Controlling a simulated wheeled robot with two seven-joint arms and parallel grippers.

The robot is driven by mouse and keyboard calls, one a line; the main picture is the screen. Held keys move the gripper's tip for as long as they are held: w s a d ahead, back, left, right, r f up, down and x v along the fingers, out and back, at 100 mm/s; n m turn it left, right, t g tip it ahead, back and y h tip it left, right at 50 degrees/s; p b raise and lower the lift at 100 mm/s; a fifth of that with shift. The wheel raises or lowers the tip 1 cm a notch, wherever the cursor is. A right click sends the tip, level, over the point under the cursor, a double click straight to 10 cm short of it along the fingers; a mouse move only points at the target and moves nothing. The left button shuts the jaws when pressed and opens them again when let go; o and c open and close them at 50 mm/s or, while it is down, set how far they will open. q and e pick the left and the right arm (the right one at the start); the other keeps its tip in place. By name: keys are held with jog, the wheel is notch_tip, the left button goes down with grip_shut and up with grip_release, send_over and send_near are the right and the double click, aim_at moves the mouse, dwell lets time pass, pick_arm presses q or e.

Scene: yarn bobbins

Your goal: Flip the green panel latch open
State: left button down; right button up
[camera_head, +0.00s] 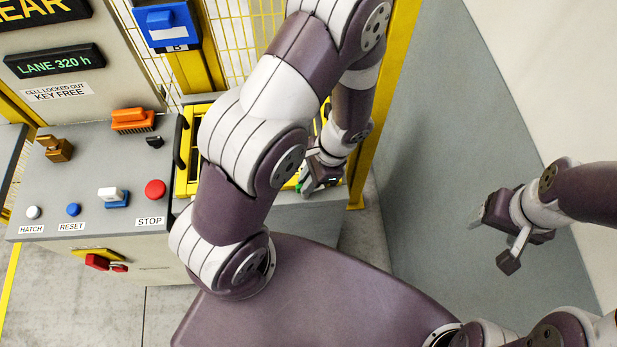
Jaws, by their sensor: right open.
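A small green piece (299,185), which may be the panel latch, shows beside the fingers of my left gripper (318,184). The gripper hides most of it, so I cannot tell its position or whether the gripper touches it. My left gripper points down at the right end of the console, by the yellow-framed panel (183,180); I cannot tell whether its fingers are open or shut. My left arm covers much of that panel. My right gripper (492,239) is open and empty at the right, over the floor, far from the panel.
The grey console (60,185) carries a red STOP button (155,189), a blue button (73,210), a white button (33,212), an orange block (133,118) and a brass key switch (55,148). A yellow post (385,95) stands right of my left arm. The right-hand floor is clear.

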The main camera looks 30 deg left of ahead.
pick_arm(q)
jog(key=shift+m+b, duration=0.3)
jog(key=shift+m, duration=0.4)
jog(key=shift+s+m+t+y, duration=0.1)
jog(key=shift+m+t+y, duration=0.2)
jog(key=shift+m+t, duration=0.25)
jog(key=c, duration=1.1)
grip_release()
jog(key=v, duration=1.2)
jog(key=shift+r+b, duration=0.35)
jog(key=shift+r, duration=0.05)
